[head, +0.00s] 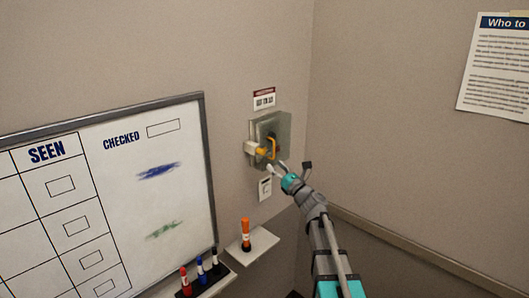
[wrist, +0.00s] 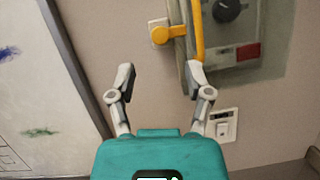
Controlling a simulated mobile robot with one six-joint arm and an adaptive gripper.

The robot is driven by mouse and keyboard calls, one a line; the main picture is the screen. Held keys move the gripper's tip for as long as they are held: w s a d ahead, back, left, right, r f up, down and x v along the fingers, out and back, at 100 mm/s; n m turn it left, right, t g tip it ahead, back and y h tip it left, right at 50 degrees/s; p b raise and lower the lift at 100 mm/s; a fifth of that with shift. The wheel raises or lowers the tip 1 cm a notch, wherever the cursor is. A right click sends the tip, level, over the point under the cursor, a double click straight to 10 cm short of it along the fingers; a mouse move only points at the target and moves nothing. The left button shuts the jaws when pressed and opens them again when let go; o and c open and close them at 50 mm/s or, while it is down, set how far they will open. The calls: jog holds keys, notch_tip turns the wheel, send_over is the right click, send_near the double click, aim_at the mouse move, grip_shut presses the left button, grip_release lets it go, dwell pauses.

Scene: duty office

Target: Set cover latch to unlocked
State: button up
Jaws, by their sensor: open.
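A grey box with a clear cover (head: 284,130) is fixed to the wall near the corner; it also shows in the wrist view (wrist: 268,25). A yellow-orange latch (wrist: 172,33) with a rounded end sits on a pale block at the box's left edge; it looks small in the head view (head: 261,152). A yellow bar handle (wrist: 198,32) stands upright just right of the latch. My gripper (wrist: 160,77) is open and empty, its fingers apart below the latch and handle. In the head view my gripper (head: 276,168) is just below the box. Whether it touches anything is unclear.
A black knob (wrist: 227,9) and red patch (wrist: 248,51) show on the box. A white switch plate (wrist: 222,126) is below.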

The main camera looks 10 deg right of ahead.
aim_at(264, 153)
jog(key=p+x, duration=0.2)
jog(key=x, duration=0.4)
jog(key=shift+w+a+r, duration=0.15)
jog(key=shift+w, duration=0.1)
grip_shut()
